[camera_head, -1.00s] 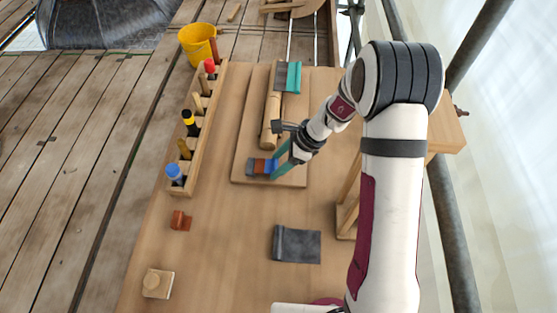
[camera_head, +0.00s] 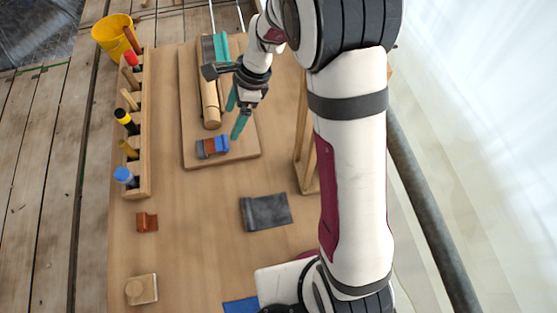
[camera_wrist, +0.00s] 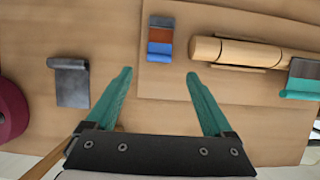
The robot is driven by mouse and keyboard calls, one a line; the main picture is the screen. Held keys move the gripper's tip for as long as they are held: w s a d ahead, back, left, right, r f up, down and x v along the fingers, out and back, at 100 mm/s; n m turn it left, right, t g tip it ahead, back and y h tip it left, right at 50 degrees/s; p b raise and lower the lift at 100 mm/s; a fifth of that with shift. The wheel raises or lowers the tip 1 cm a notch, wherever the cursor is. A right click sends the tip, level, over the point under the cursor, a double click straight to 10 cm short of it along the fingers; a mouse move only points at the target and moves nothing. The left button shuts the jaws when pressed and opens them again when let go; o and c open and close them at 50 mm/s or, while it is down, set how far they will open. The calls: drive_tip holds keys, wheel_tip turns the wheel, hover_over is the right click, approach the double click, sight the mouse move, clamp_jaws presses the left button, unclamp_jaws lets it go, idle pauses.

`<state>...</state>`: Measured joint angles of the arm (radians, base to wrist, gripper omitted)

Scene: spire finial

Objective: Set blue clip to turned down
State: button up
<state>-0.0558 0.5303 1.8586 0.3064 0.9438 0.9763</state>
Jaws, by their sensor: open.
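The blue clip (camera_head: 222,144) is the blue end of a small grey, red-brown and blue piece on the raised wooden board (camera_head: 190,110), below a wooden cylinder. In the wrist view the blue clip (camera_wrist: 159,50) is the lower end of that piece, lighter above and darker below. I cannot tell its exact tilt. My gripper (camera_head: 236,115) has teal fingers and is open and empty, just above and right of the clip in the head view. In the wrist view the clip lies beyond and between the fingertips (camera_wrist: 160,76), apart from them.
The wooden cylinder (camera_head: 211,100) and a teal-and-grey piece (camera_head: 221,46) lie on the board. A rack (camera_head: 143,165) of tools stands left, near a yellow bucket (camera_head: 112,34). A dark grey sheet (camera_head: 265,211), red-brown piece (camera_head: 147,221) and knobbed block (camera_head: 142,289) lie in front.

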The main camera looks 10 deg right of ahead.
drive_tip(key=v, duration=0.8)
drive_tip(key=s+d+r+n+h, duration=0.1)
drive_tip(key=s+n, duration=0.4)
drive_tip(key=s, duration=0.5)
drive_tip(key=s+d+r+n+h, duration=0.1)
drive_tip(key=s+r+n, duration=0.3)
drive_tip(key=s, duration=0.6)
drive_tip(key=shift+s+d+n, duration=0.15)
drive_tip(key=shift+d+n, duration=0.35)
drive_tip(key=shift+n, duration=0.7)
drive_tip(key=shift+r, duration=0.1)
drive_tip(key=m+y, duration=0.2)
drive_tip(key=m, duration=0.9)
hover_over(222, 143)
drive_tip(key=d, duration=0.7)
wheel_tip(222, 143, down, 6)
drive_tip(key=x, duration=1.5)
drive_tip(key=shift+a+f, duration=0.1)
drive_tip(key=shift+f, duration=0.3)
